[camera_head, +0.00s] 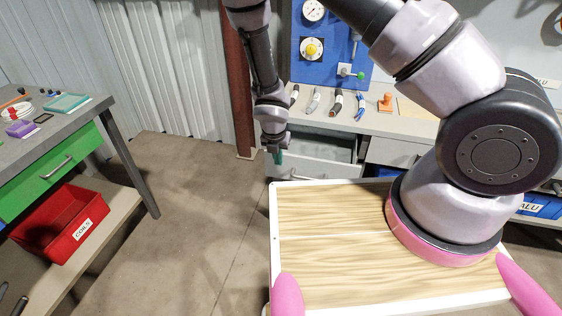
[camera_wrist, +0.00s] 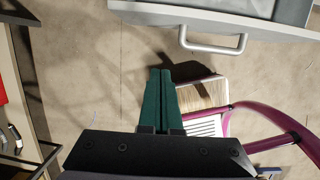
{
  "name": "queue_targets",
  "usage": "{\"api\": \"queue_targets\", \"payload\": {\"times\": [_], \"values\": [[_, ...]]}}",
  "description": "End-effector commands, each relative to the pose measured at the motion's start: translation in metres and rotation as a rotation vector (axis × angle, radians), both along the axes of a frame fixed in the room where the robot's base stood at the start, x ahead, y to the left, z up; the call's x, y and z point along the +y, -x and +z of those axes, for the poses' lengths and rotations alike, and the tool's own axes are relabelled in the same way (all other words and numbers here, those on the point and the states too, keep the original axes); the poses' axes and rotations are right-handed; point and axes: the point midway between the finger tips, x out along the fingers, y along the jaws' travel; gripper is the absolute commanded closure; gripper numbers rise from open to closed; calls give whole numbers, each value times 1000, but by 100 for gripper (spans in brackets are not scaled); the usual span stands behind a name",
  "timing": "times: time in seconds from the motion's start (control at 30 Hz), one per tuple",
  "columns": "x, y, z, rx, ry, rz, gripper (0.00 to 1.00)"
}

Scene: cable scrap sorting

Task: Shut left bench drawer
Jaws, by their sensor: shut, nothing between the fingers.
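The left bench drawer (camera_head: 318,169) is a light grey drawer under the back bench, and it stands pulled out with part of its inside showing. Its bar handle (camera_head: 303,177) is on the front; in the wrist view the handle (camera_wrist: 213,47) and drawer front lie along the top. My gripper (camera_head: 278,158) points down at the left end of the drawer front in the head view. Its green fingers (camera_wrist: 160,74) are together and empty, apart from the handle in the wrist view. I cannot tell whether they touch the drawer.
The back bench (camera_head: 425,124) carries several cable pieces and an orange stamp-like object (camera_head: 385,103). A grey right drawer (camera_head: 395,153) looks shut. At left, a table has a green drawer (camera_head: 50,172) and a red bin (camera_head: 62,222) below. Floor (camera_head: 190,200) between is clear.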

Motion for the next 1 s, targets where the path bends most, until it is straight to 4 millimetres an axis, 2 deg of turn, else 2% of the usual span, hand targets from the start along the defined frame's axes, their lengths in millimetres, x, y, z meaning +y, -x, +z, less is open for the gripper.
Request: {"api": "queue_targets", "payload": {"times": [0.43,0.53,0.7,1.0], "values": [[-8,-21,-88,1,2,-6,100],[-13,-38,-86,-3,-2,-12,100],[-18,-54,-86,-1,-2,-7,100],[-20,-59,-86,0,0,-6,100]]}}
